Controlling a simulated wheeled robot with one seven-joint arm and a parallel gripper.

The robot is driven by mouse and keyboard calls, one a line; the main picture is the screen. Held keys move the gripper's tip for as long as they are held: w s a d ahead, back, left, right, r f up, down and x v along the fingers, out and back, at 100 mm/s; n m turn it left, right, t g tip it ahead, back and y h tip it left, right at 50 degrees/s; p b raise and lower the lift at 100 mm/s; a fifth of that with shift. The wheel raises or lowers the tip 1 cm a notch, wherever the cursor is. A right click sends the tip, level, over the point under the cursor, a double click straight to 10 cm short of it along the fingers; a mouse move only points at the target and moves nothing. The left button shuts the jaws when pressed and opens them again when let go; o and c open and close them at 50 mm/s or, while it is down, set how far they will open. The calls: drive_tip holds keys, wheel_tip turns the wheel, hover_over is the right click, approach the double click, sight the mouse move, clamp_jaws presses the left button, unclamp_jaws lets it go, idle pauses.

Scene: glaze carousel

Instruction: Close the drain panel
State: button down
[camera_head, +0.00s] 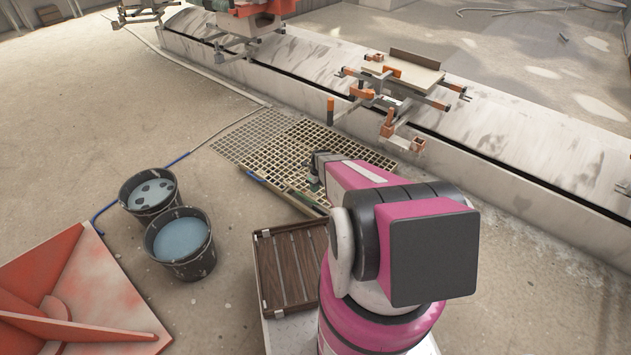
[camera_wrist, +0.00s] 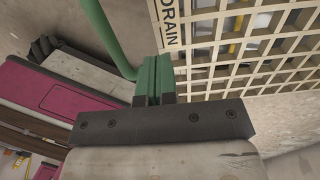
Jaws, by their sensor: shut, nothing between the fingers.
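The drain panel (camera_head: 335,143) is a beige open grid on the floor, just in front of the long pale bench base. In the wrist view the panel (camera_wrist: 245,50) fills the upper right, with a "DRAIN" label (camera_wrist: 169,24) on its edge strip. Dark gaps and yellowish parts show through its openings. My gripper (camera_head: 314,184) is over the panel's near edge, partly hidden by my arm. In the wrist view its green fingers (camera_wrist: 154,70) are together with nothing between them. A green curved bar (camera_wrist: 112,38) runs beside the fingers; whether they touch it is unclear.
A finer grey grating (camera_head: 250,138) adjoins the panel. Two buckets (camera_head: 150,192) (camera_head: 181,245) and a red angular piece (camera_head: 75,295) are at left. A slatted wooden box (camera_head: 288,268) is near my base. A clamp fixture (camera_head: 405,78) stands on the bench (camera_head: 480,125).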

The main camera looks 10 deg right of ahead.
sight(313, 198)
drive_tip(key=shift+x, duration=2.2)
